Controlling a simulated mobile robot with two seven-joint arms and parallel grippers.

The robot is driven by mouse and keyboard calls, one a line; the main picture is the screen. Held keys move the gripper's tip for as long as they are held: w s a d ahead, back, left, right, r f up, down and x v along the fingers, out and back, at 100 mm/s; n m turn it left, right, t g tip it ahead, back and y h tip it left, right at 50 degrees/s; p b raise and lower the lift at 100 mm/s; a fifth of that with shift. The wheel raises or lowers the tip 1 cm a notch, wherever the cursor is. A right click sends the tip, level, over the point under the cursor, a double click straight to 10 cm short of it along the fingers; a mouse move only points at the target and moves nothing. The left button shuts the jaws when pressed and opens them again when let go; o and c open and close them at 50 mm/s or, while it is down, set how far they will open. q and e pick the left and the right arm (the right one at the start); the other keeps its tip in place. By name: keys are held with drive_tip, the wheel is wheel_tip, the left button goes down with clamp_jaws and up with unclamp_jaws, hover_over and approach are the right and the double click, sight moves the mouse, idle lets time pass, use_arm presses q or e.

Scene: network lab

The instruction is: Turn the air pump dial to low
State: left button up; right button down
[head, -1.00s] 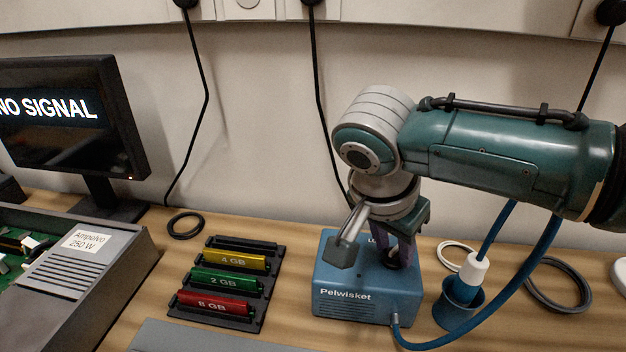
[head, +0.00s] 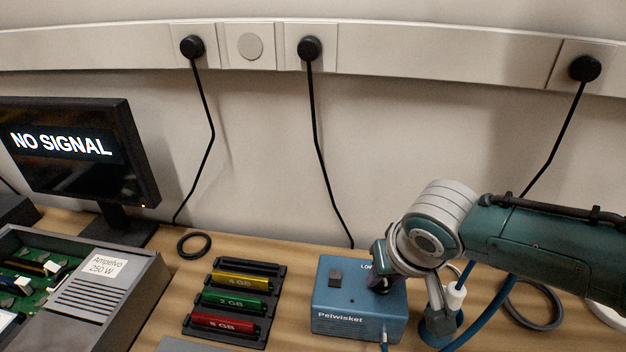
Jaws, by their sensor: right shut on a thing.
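A dark square knob or switch (head: 335,278) stands on the left of the top. My right gripper (head: 382,286) reaches down at the right side of the top and is shut on the dial, which the fingers and wrist hide. I cannot read where the dial points. My left gripper is not in view.
A blue cup with a white-ended part (head: 456,298) stands close to the pump's right, partly behind my right arm. A memory-module rack (head: 262,307) lies to the left, near an open computer case (head: 112,290). A monitor (head: 78,155) stands behind the case.

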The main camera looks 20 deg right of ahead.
drive_tip(key=shift+d+f+n+y, duration=0.15)
drive_tip(key=shift+n+y, duration=0.75)
drive_tip(key=shift+n, duration=1.2)
drive_tip(key=shift+s, duration=0.1)
drive_tip(key=c, duration=0.6)
unclamp_jaws()
drive_tip(key=p+v, duration=0.4)
drive_tip(key=v, duration=0.6)
drive_tip(key=shift+p, duration=0.4)
